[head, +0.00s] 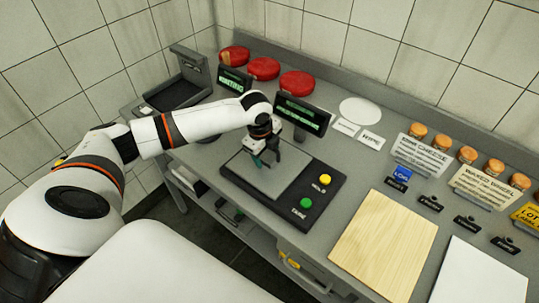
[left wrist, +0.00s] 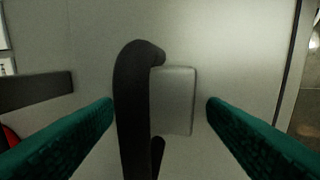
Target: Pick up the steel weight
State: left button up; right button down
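The steel weight (left wrist: 178,100) shows in the left wrist view as a pale grey block against the scale's grey plate. A dark curved shape lies along its left side; I cannot tell whether it is a part or a shadow. My left gripper (head: 265,157) is low over the scale plate (head: 287,181) in the head view and hides most of the weight there. In the left wrist view its green fingers (left wrist: 160,104) are open, one on each side of the weight, with gaps and nothing gripped. My right gripper is not in view.
The scale's yellow button (head: 325,180) and green button (head: 306,203) sit right of the plate. A display (head: 303,115) stands behind it. Red cheese wheels (head: 263,68) line the back. A wooden board (head: 385,243) lies right, with signs and small jars beyond.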

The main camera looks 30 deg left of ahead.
pick_arm(q)
jog(key=c, duration=1.2)
jog(key=shift+r, duration=0.1)
